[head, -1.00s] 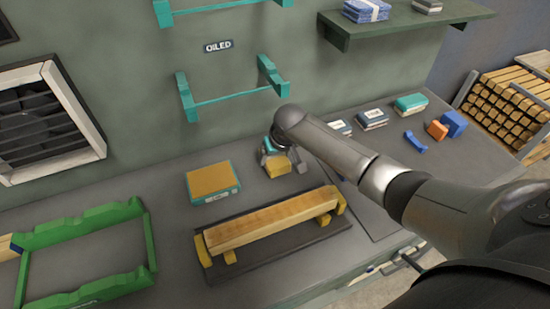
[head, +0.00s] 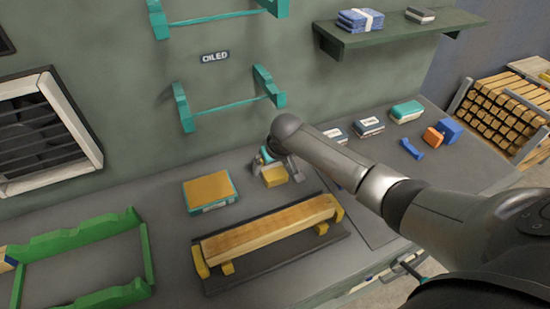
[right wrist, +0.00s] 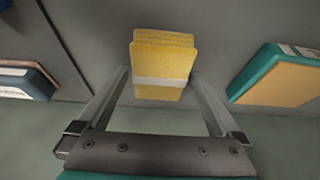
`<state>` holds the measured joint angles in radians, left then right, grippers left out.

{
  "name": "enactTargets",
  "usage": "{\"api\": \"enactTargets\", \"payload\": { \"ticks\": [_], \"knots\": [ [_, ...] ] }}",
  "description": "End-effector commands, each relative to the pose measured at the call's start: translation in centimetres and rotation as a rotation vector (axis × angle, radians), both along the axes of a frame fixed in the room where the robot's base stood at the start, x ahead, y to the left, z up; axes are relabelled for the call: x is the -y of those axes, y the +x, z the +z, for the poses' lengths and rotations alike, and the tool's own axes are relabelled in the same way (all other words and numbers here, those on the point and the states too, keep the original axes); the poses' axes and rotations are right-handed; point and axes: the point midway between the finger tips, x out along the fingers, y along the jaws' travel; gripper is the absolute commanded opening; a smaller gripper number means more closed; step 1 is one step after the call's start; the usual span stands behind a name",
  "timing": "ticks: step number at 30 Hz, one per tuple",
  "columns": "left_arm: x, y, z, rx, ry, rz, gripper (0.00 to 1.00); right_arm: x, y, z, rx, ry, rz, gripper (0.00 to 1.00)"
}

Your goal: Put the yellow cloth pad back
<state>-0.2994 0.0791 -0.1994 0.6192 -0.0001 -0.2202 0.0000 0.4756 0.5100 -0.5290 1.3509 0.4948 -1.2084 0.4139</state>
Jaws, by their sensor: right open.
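The yellow cloth pad (head: 275,175) is a folded yellow stack with a pale band around it. It is on the grey bench, behind the wooden beam and right of a teal-edged box. In the right wrist view the pad (right wrist: 163,65) shows at top centre. My right gripper (head: 276,168) is open at the pad, and its fingers (right wrist: 160,75) stand on either side of the pad's near part. I cannot tell whether they touch it. My left gripper is not in view.
A teal-edged box with an orange-yellow top (head: 208,188) lies left of the pad. A wooden beam (head: 268,227) rests on yellow supports in front. Teal brackets (head: 228,104) hang on the wall behind. Small boxes and blocks (head: 407,112) stand to the right. A green rack (head: 85,298) is at left.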

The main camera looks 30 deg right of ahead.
Motion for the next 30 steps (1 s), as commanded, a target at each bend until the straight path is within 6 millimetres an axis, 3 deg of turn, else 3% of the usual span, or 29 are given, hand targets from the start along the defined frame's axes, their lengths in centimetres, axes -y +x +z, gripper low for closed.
{"api": "enactTargets", "payload": {
  "ticks": [18,24,30],
  "knots": [
    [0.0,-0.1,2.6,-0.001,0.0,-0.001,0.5,-0.2,-3.6,8.9,0.001,0.0,0.0,1.0],
    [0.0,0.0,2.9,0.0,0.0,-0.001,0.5,-0.2,-4.4,10.5,-0.001,0.0,0.0,1.0],
    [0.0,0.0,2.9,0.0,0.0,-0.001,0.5,-0.2,-4.5,10.8,-0.001,0.0,-0.001,1.0]
  ]
}}
